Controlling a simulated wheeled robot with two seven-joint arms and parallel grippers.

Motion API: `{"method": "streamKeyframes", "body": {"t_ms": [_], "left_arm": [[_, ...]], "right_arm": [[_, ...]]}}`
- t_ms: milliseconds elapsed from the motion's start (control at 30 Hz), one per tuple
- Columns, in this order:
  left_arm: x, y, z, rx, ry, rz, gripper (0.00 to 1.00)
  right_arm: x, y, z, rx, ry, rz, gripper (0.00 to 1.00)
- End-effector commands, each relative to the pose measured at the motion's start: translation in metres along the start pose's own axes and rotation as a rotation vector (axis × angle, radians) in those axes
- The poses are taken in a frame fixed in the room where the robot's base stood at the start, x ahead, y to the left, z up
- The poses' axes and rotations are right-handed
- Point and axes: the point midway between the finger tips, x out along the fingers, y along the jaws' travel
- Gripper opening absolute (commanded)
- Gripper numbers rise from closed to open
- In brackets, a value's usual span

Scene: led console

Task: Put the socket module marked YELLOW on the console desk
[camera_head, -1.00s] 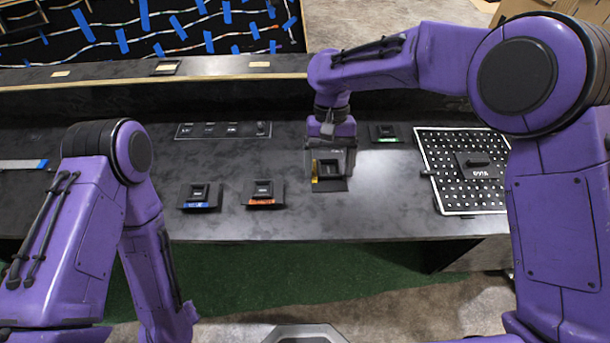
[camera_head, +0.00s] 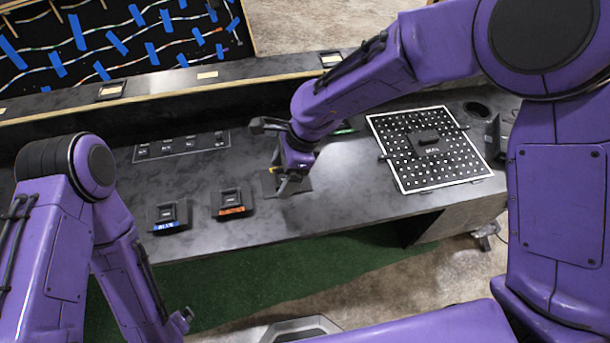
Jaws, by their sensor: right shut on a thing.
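My right gripper (camera_head: 283,183) points down at the console desk (camera_head: 330,205), shut on a dark socket module (camera_head: 301,187). A sliver of yellow shows beside the fingers. Most of the module is hidden by the gripper and wrist, and I cannot tell whether it touches the desk. To its left on the desk sit an orange-marked module (camera_head: 231,203) and a blue-marked module (camera_head: 168,216).
A white-framed dotted board (camera_head: 425,148) lies on the desk to the right. A green-marked module (camera_head: 343,129) is partly hidden behind my right arm. A labelled panel (camera_head: 181,146) lies at the back left. Bare desk shows between the held module and the board.

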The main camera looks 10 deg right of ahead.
Motion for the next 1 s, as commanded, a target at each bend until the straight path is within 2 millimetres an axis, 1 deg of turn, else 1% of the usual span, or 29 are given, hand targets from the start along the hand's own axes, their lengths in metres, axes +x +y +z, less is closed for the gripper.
{"method": "streamKeyframes", "body": {"t_ms": [167,200,267,300,433,500,667,700,800,900,1000], "left_arm": [[-0.011,-0.001,-0.004,0.000,0.000,0.000,1.00],[-0.013,-0.001,-0.005,0.000,0.000,0.000,1.00],[-0.016,-0.001,-0.007,0.000,0.000,0.000,1.00],[-0.017,-0.002,-0.007,0.000,0.000,0.000,1.00],[-0.021,-0.002,-0.009,0.000,0.000,0.000,1.00],[-0.022,-0.002,-0.009,0.000,0.000,0.000,1.00],[-0.027,-0.003,-0.011,0.000,0.000,0.000,1.00],[-0.032,-0.003,-0.013,0.000,0.000,0.000,1.00],[-0.036,-0.003,-0.015,0.000,0.000,0.000,1.00],[-0.035,-0.003,-0.015,0.000,0.000,0.000,1.00],[-0.035,-0.003,-0.014,0.000,0.000,0.000,1.00]], "right_arm": [[0.000,-0.018,-0.050,0.007,-0.004,0.003,0.53],[0.001,-0.021,-0.063,0.006,-0.002,0.004,0.53],[0.001,-0.028,-0.081,0.006,-0.003,0.003,0.53],[0.009,-0.030,-0.093,0.006,-0.003,0.006,0.53],[0.027,-0.038,-0.123,0.003,-0.002,0.005,0.53],[0.033,-0.041,-0.133,0.001,-0.002,0.003,0.53],[0.044,-0.045,-0.150,0.001,-0.001,0.005,0.53],[0.051,-0.044,-0.152,0.001,-0.001,0.007,0.53],[0.065,-0.044,-0.157,-0.002,0.000,0.005,0.53],[0.070,-0.045,-0.159,-0.002,0.000,0.001,0.53],[0.070,-0.045,-0.159,-0.002,0.000,0.001,0.53]]}}
